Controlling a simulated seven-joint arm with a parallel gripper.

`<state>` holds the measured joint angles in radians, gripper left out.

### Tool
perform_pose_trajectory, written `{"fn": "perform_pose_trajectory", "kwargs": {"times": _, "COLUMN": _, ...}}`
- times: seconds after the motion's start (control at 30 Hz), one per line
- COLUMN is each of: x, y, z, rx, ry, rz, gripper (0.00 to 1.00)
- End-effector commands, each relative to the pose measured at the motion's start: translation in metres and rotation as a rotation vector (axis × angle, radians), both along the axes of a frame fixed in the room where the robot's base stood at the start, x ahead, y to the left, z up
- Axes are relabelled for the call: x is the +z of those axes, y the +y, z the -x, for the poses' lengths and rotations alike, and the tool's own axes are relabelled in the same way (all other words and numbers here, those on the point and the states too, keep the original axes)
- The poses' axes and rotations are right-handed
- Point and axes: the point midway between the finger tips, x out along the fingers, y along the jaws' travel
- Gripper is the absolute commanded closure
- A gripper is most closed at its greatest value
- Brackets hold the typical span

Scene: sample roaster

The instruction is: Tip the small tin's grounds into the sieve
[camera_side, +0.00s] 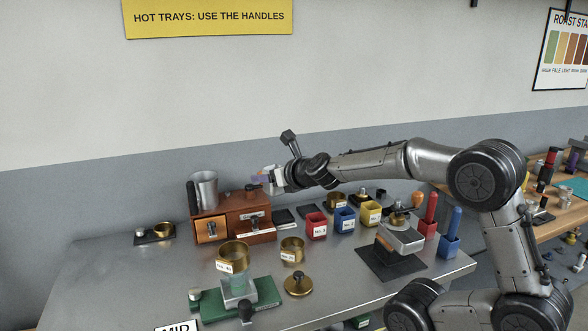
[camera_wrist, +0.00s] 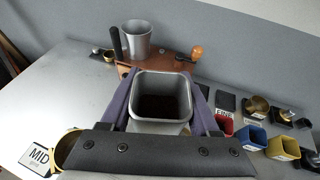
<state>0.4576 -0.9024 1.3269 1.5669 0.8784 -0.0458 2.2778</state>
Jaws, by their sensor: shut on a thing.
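My gripper (camera_wrist: 160,92) is shut on the small grey metal tin (camera_wrist: 163,84), with a purple finger on each side of it. Dark grounds (camera_wrist: 160,106) lie inside the tin, and its open mouth looks roughly level. In the side view my gripper (camera_side: 266,178) is raised above the back of the bench, near the red-brown grinder box. A brass sieve (camera_side: 233,257) with a white label stands on a clear vessel over a green base (camera_side: 213,305), in front of and below my gripper. A second labelled brass ring (camera_side: 292,249) stands to its right; I cannot tell whether it has a mesh.
The grinder box (camera_side: 255,233) bears a tall metal cup (camera_side: 204,190). Red (camera_side: 316,225), blue (camera_side: 344,219) and yellow (camera_side: 370,213) bins stand to the right. A brass lid (camera_side: 298,284) lies at the front. The left bench is mostly clear.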

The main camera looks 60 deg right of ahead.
Motion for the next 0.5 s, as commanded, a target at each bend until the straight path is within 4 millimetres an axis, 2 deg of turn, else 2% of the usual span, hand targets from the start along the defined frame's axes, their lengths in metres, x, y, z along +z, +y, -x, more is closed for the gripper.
{"fn": "perform_pose_trajectory", "kwargs": {"times": 0.03, "x": -0.002, "y": 0.022, "z": -0.011, "rx": 0.064, "ry": -0.002, "rz": 0.003, "gripper": 1.0}}
{"fn": "perform_pose_trajectory", "kwargs": {"times": 0.2, "x": -0.006, "y": 0.079, "z": -0.032, "rx": 0.224, "ry": -0.006, "rz": 0.001, "gripper": 1.0}}
{"fn": "perform_pose_trajectory", "kwargs": {"times": 0.33, "x": -0.008, "y": 0.107, "z": -0.039, "rx": 0.3, "ry": -0.003, "rz": 0.001, "gripper": 1.0}}
{"fn": "perform_pose_trajectory", "kwargs": {"times": 0.5, "x": -0.008, "y": 0.121, "z": -0.041, "rx": 0.334, "ry": -0.002, "rz": 0.0, "gripper": 1.0}}
